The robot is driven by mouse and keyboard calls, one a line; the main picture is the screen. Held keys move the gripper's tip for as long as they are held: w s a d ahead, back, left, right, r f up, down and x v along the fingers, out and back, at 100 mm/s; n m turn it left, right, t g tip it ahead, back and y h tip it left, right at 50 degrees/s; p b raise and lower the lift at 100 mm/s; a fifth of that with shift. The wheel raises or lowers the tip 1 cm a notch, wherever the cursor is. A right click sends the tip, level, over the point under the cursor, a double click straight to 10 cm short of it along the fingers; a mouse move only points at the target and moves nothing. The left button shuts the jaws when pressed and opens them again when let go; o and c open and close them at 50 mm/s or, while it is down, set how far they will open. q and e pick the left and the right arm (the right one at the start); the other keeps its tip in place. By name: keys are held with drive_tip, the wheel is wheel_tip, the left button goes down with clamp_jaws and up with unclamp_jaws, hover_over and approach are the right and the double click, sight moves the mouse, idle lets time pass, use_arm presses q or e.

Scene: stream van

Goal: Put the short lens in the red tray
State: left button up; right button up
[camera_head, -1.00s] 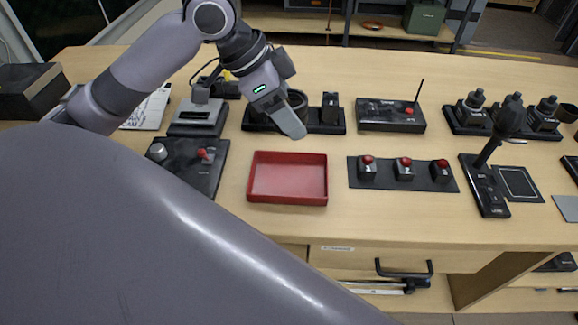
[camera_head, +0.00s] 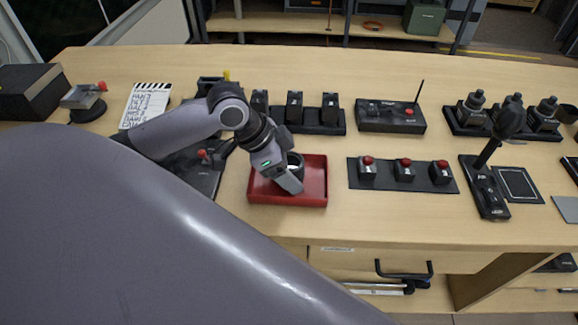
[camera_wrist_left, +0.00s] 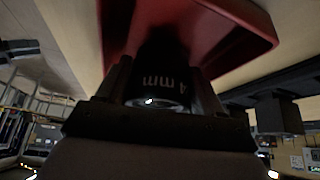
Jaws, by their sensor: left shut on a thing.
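The red tray (camera_head: 316,192) lies on the wooden table, in front of me near the middle; it also shows in the left wrist view (camera_wrist_left: 236,20). My left gripper (camera_head: 291,177) is over the tray, inside its outline in the head view. It is shut on a dark cylindrical lens (camera_wrist_left: 160,68), which carries "mm" lettering in the left wrist view. In the head view the lens (camera_head: 296,160) is partly hidden by the gripper. I cannot tell whether the lens touches the tray floor. My right gripper is not in view.
A black rack with upright dark blocks (camera_head: 315,117) stands behind the tray. A strip with red-topped buttons (camera_head: 404,173) lies to its right, a dark panel (camera_head: 190,165) to its left. A black box with an antenna (camera_head: 390,116) stands farther back. Bare table separates tray and button strip.

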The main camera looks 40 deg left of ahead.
use_arm(q)
drive_tip(key=o, duration=1)
drive_tip(key=shift+f, duration=0.1)
drive_tip(key=shift+c, duration=0.2)
drive_tip(key=shift+r, duration=0.3)
drive_tip(key=v, duration=1.1)
drive_tip(key=shift+s+r, duration=0.2)
drive_tip(key=shift+r, duration=0.1)
drive_tip(key=shift+a, duration=0.15)
